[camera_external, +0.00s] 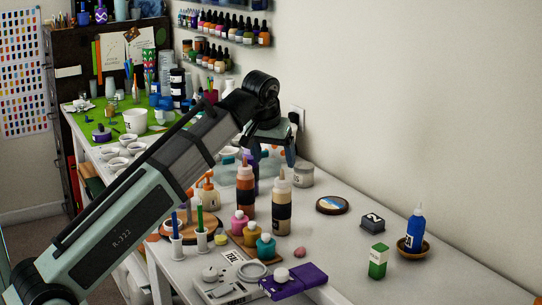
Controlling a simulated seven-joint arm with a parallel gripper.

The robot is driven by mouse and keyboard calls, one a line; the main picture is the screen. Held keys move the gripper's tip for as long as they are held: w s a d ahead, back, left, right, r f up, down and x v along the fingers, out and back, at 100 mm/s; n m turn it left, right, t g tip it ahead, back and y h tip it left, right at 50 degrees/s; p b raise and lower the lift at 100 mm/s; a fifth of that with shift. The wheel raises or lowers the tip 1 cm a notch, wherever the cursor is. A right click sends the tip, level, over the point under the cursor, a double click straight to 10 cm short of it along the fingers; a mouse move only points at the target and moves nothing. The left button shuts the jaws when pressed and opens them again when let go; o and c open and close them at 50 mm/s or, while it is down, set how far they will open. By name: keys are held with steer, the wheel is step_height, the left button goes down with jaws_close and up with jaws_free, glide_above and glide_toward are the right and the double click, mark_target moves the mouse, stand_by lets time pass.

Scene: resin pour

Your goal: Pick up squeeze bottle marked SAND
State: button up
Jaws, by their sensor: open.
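Two squeeze bottles stand upright side by side near the middle of the table. One is tan with a dark band (282,208); the other is orange-brown (245,192). Their labels are too small to read, so I cannot confirm which is marked SAND; the tan one matches that colour. My gripper (271,158) is open, fingers pointing down, and appears above and behind the two bottles in the picture. I see nothing held in it. A purple bottle (254,168) shows partly behind the orange-brown one, near the left finger.
A scale (228,279) and purple box (293,281) lie at the front edge. A grey-lidded jar (303,175) is right of the gripper. A blue bottle (417,230) stands far right.

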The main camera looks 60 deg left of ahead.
mark_target(281, 177)
steer(key=shift+x, duration=1.95)
steer(key=shift+w+d+x, duration=0.1)
steer(key=shift+w+x, duration=0.05)
steer(key=shift+x, duration=1.2)
steer(key=shift+w+d+x, duration=0.15)
steer(key=shift+w+x, duration=0.05)
steer(key=shift+x, duration=1.15)
steer(key=shift+r, duration=0.1)
jaws_close()
